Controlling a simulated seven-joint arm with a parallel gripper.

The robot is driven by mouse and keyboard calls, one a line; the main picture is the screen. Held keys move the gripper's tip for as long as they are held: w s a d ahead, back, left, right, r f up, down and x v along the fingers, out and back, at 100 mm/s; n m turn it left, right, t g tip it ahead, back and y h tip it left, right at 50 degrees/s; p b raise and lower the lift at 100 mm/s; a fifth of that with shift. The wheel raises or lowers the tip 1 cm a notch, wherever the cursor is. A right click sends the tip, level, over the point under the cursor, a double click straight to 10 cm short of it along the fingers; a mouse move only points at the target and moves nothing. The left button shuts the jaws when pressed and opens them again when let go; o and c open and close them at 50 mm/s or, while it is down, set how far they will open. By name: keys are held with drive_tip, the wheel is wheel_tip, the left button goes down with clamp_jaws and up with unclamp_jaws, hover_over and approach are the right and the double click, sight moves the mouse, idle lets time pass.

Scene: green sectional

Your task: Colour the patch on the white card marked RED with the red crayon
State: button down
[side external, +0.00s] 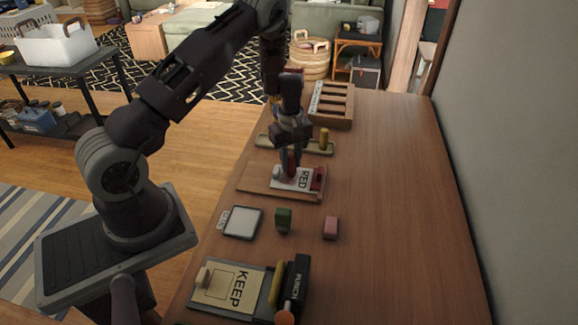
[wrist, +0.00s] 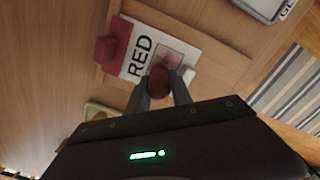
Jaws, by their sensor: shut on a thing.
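The white card marked RED (side external: 291,183) lies on a wooden board (side external: 256,188), with a red clip (side external: 319,177) at one end; it also shows in the wrist view (wrist: 128,66). The patch (wrist: 172,54) on the card is outlined and looks pinkish inside in the wrist view. My gripper (side external: 291,152) is shut on the red crayon (side external: 292,163), which stands about upright over the card beside the patch. In the wrist view the crayon (wrist: 158,80) shows as a dark red round end between the fingers. Whether its tip touches the card is hidden.
In front are a white pad (side external: 243,223), a green block (side external: 283,218), a pink block (side external: 330,228) and a KEEP card (side external: 228,287). The table's right side is clear.

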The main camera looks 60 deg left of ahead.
drive_tip(key=shift+w+a, duration=1.1)
drive_tip(key=shift+a, duration=0.05)
drive_tip(key=shift+w+a+r, duration=0.1)
drive_tip(key=shift+r, duration=0.15)
wheel_tip(320, 180, up, 8)
drive_tip(key=shift+f, duration=0.25)
